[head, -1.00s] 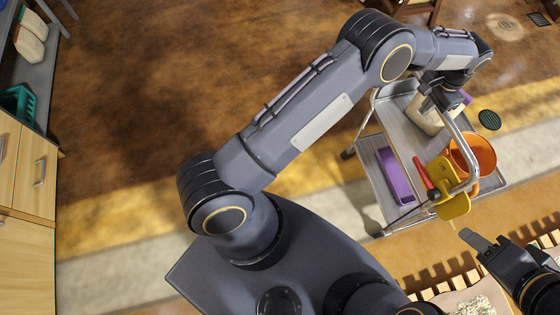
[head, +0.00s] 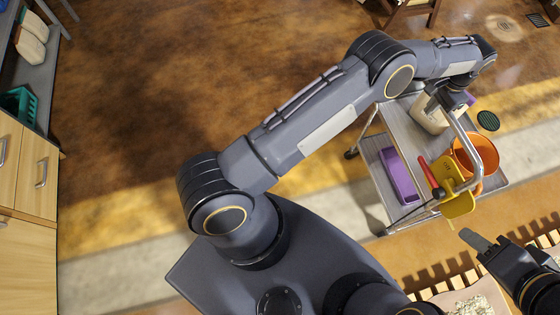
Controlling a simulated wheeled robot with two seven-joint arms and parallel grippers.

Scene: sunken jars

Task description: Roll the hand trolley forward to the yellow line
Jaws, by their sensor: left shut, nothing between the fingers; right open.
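The hand trolley (head: 413,150), a metal cart with two shelves and a bent tubular handle (head: 470,137), stands at the right. A broad yellow band (head: 130,222) crosses the floor and passes behind the trolley. My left gripper (head: 441,104) is shut at the far end of the handle; its fingertips are hard to see. My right gripper (head: 474,240) is open and empty, apart from the trolley.
Wooden cabinets (head: 30,175) and a shelf stand at the left. A slatted wooden thing (head: 440,284) lies at the bottom right. A wooden stool (head: 408,10) shows at the top. The brown floor between is clear.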

